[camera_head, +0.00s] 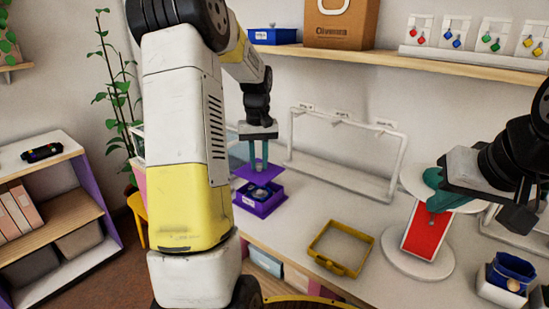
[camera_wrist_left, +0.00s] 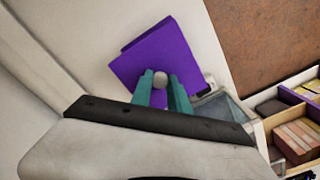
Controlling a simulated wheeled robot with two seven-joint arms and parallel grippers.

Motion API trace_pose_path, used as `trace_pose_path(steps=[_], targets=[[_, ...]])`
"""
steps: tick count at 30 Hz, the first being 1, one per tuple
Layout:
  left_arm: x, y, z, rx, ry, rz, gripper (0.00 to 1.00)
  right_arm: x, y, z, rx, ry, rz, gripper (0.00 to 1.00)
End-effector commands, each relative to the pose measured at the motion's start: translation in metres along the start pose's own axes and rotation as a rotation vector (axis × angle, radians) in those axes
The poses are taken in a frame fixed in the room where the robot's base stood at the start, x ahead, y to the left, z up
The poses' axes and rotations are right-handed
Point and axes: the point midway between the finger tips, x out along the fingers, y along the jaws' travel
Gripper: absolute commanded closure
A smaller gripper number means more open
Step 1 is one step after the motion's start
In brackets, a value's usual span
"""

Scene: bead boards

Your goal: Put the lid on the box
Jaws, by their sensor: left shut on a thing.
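My left gripper (camera_head: 258,163) is shut on the knob of a flat purple lid (camera_head: 254,175) and holds it above the purple box (camera_head: 262,207). The lid also shows in the left wrist view (camera_wrist_left: 152,52), with a pale round knob between the teal fingertips (camera_wrist_left: 160,88). The box stands open on the counter, with a small light item visible inside. The lid looks apart from the box, with a gap between them. My right gripper (camera_head: 440,190) is at the right, by a red card stand; its jaw opening is unclear.
A yellow open frame (camera_head: 340,248) lies on the counter to the right of the box. A white rack (camera_head: 345,165) stands behind. The red card stand (camera_head: 421,230) and a blue pouch in a holder (camera_head: 510,270) are further right.

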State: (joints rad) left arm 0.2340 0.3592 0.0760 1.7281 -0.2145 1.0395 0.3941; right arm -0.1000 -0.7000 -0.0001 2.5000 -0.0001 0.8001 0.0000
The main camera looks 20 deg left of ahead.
Motion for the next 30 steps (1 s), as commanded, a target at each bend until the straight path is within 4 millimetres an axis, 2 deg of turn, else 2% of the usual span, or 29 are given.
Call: trace_pose_path(steps=[6,15,30], targets=[[0.023,0.000,0.001,0.000,-0.003,0.000,1.00,0.000,0.000,0.000,0.000,0.000,0.000,1.00],[0.046,0.000,0.001,0.000,-0.002,0.000,1.00,0.000,0.000,0.000,0.000,0.000,0.000,1.00],[0.052,0.000,0.000,0.000,0.000,0.000,1.00,0.000,0.000,0.000,0.000,0.000,0.000,1.00]])
